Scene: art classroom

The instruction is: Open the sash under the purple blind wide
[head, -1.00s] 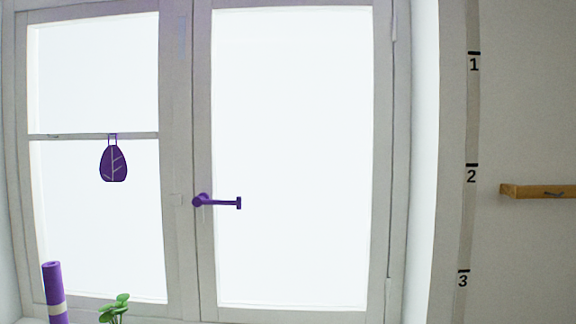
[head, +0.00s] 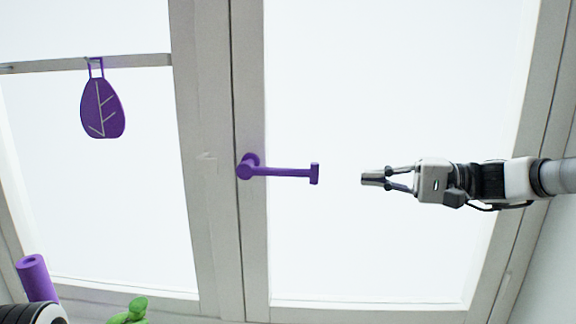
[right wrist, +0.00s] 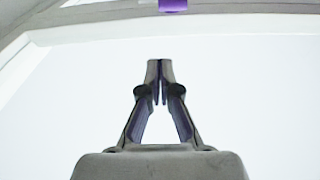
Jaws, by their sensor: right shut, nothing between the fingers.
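The window sash (head: 251,240) on the right has a grey frame around a bright white pane and looks shut against the middle post. A purple lever handle (head: 285,172) sits on its left stile and points right, level. My right gripper (head: 366,178) is shut and empty, in front of the pane, right of the handle's tip and apart from it. In the right wrist view, the shut fingers (right wrist: 160,72) point toward a purple piece (right wrist: 173,5) at the top edge, probably the handle's end. No purple blind is in view. My left gripper is not in view.
A purple leaf-shaped ornament (head: 103,108) hangs from the crossbar (head: 150,61) of the left window. A purple roll (head: 36,278) and a green plant (head: 130,311) stand at the bottom left. The space between gripper and handle is clear.

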